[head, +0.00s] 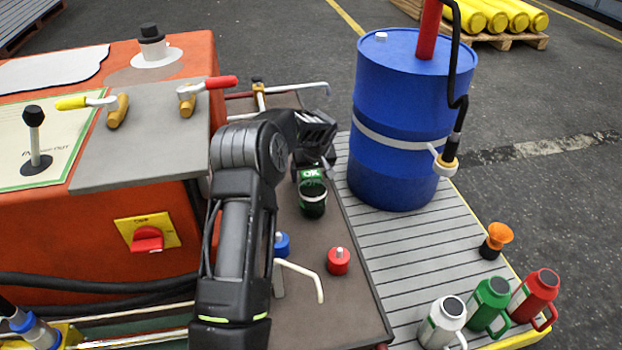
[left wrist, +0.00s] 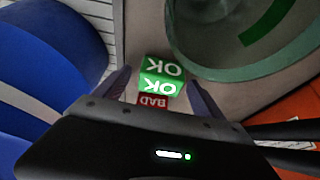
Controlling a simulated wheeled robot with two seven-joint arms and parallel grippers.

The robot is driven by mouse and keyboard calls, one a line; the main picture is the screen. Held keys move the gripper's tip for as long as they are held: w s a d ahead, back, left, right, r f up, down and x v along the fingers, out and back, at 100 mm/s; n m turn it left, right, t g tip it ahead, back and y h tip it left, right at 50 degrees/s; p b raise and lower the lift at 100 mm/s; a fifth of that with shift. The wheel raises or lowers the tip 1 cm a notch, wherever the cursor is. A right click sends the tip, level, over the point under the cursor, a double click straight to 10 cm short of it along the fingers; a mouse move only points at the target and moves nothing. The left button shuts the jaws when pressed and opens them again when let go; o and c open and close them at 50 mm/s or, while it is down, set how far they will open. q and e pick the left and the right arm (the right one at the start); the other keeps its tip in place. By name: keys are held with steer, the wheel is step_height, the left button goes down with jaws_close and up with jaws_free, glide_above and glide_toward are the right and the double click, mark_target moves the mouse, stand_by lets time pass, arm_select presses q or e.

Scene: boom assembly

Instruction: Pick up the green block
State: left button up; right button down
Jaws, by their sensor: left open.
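The green block (head: 311,174) with a white "OK" on it is by a dark green jar (head: 313,203) on the brown table top (head: 345,300). My left gripper (head: 314,160) is just behind and above the block in the head view and partly hides it. In the left wrist view, two green "OK" faces (left wrist: 161,68) and a red "BAD" face (left wrist: 153,101) show between the open fingers of the left gripper (left wrist: 160,80). I cannot tell whether the red face belongs to the same block. My right gripper is not in view.
A blue drum (head: 400,115) stands right of the gripper. An orange cabinet (head: 70,235) stands left. A red-capped item (head: 338,261) and a blue one (head: 282,245) are on the table. Several flasks (head: 488,304) stand at the front right. The table front right is clear.

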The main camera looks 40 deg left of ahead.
mark_target(311, 173)
arm_select(q)
steer(key=shift+c, duration=0.2)
steer(key=c, duration=1.4)
steer(key=shift+c, duration=0.2)
step_height(311, 173, up, 10)
steer(key=p, duration=0.3)
